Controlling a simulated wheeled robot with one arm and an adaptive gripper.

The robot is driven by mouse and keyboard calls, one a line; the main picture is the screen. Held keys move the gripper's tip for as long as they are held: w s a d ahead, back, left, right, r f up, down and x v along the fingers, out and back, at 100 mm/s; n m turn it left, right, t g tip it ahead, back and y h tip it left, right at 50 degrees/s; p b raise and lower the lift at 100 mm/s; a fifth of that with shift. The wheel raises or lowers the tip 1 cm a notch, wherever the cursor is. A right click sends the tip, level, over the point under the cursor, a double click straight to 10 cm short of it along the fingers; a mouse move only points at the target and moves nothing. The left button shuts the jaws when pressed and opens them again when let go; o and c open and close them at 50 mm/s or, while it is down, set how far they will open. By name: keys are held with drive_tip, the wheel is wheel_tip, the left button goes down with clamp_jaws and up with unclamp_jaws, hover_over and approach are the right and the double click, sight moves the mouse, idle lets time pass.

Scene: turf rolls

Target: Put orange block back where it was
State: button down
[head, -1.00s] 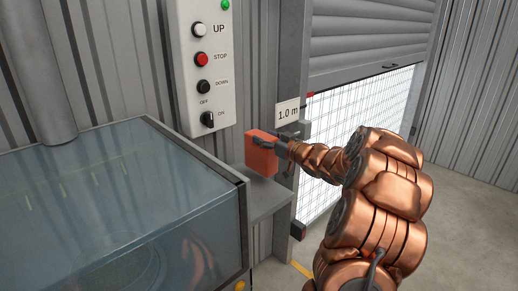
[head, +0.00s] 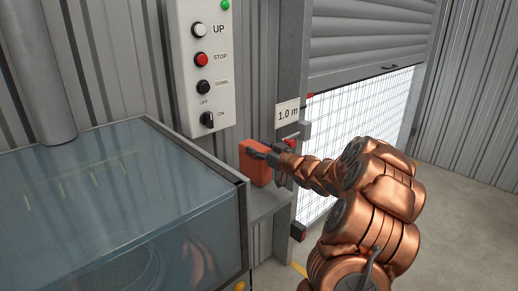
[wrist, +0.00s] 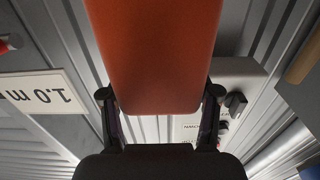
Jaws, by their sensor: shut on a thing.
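The orange block (head: 254,166) is upright at the small grey shelf (head: 268,203), left of the door post in the head view. I cannot tell whether its underside touches the shelf. My gripper (head: 262,154) reaches in from the right and is shut on the block. In the wrist view the block (wrist: 155,55) fills the space between the two fingers of my gripper (wrist: 160,94). The fingers hide part of its sides.
A glass-topped cabinet (head: 110,215) stands left of the shelf. A control box (head: 205,70) with buttons and a switch is on the wall above. A red-handled fitting (head: 290,140) and a "1.0 m" sign (head: 288,113) are close to my gripper. A part-raised shutter (head: 365,45) is at right.

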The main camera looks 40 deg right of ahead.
drive_tip(key=shift+c, duration=1.2)
unclamp_jaws()
drive_tip(key=shift+r, duration=0.15)
drive_tip(key=s+d, duration=0.1)
drive_tip(key=s, duration=1.1)
drive_tip(key=shift+d, duration=0.35)
drive_tip(key=shift+w, duration=0.1)
